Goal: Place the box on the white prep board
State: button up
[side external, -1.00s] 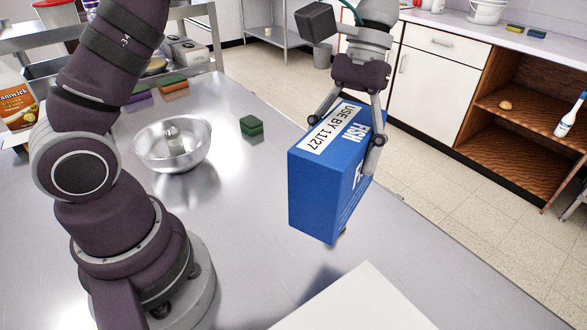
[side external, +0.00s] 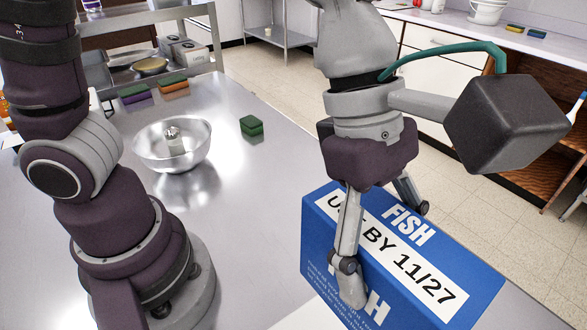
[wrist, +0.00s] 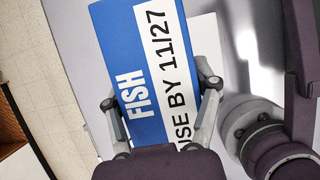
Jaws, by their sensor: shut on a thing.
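The blue box (side external: 440,265) is marked FISH and has a white USE BY 11/27 label. My gripper (side external: 388,250) is shut on the box, with a finger on each broad side near its top. In the wrist view the box (wrist: 118,45) lies between the two fingers (wrist: 160,98). The white prep board (side external: 300,318) shows only as a strip at the bottom edge of the side view, mostly hidden by the box. In the wrist view a part of the white board (wrist: 207,40) shows beside the box. I cannot tell whether the box touches the board.
A metal bowl (side external: 150,150) holding a small object stands on the steel table (side external: 235,215). A green sponge (side external: 251,125) lies right of it, with more sponges (side external: 138,97) toward the far end. The table between bowl and box is clear.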

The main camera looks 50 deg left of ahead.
aim_at(338, 220)
notch_tip(338, 220, down, 12)
jog(key=shift+f, duration=0.1)
jog(key=o, duration=1.3)
jog(key=shift+a, duration=0.1)
jog(key=v, duration=1.1)
jog(key=shift+a+r, duration=0.1)
jog(key=shift+r, duration=0.2)
jog(key=shift+w+a+r, duration=0.1)
jog(key=shift+a+r, duration=0.15)
jog(key=shift+a, duration=0.05)
jog(key=a+m+t+y, duration=0.1)
jog(key=a+m+t, duration=0.1)
jog(key=a+m, duration=0.3)
jog(key=a+r+m+t+y, duration=0.1)
jog(key=a+m+y, duration=0.1)
jog(key=a+m, duration=0.4)
jog(key=a+r+m+t+y, duration=0.1)
jog(key=a+m+t, duration=0.1)
jog(key=a+m, duration=0.4)
jog(key=shift+s+r+m+t, duration=0.1)
jog(key=shift+s+m+t, duration=0.25)
jog(key=shift+m, duration=0.15)
